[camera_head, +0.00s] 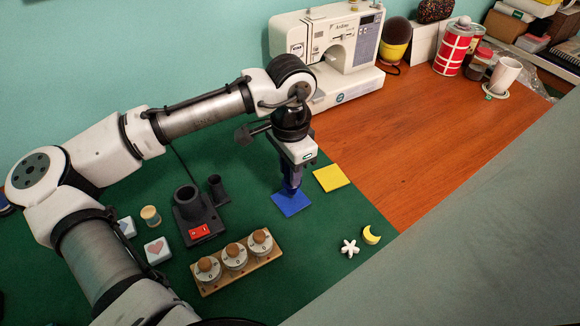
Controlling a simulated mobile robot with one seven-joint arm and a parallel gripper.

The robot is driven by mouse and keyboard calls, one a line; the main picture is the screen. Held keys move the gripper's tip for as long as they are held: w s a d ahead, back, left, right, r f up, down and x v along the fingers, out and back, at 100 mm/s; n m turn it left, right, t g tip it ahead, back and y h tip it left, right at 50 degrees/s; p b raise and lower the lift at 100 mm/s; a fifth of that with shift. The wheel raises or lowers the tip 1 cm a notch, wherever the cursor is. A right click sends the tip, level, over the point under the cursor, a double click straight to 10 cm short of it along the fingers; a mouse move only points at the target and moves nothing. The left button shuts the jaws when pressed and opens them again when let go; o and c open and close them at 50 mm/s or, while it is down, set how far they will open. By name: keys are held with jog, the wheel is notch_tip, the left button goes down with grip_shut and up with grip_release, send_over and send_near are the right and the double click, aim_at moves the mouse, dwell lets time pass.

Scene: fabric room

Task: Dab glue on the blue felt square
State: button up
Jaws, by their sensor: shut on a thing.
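The blue felt square (294,207) lies flat on the green mat, near its right side. My gripper (290,187) points down over the back part of the square. It is shut on a slim, dark bluish thing, mostly hidden between the fingers. I cannot make out that thing's shape, or whether its lower end touches the felt. No glue can be made out on the visible felt. A yellow felt square (331,178) lies just to the right and behind.
A black holder (190,205) with a red patch stands left of my gripper. A wooden rack (240,270) with lidded jars is in front. A white flower (349,247) and yellow moon (371,235) lie right. A sewing machine (325,50) stands behind. The wooden tabletop (420,140) is mostly clear.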

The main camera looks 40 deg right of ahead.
jog(key=shift+f, duration=0.35)
dwell(1.1)
jog(key=shift+r, duration=0.1)
notch_tip(320, 180, up, 6)
jog(key=p, duration=0.6)
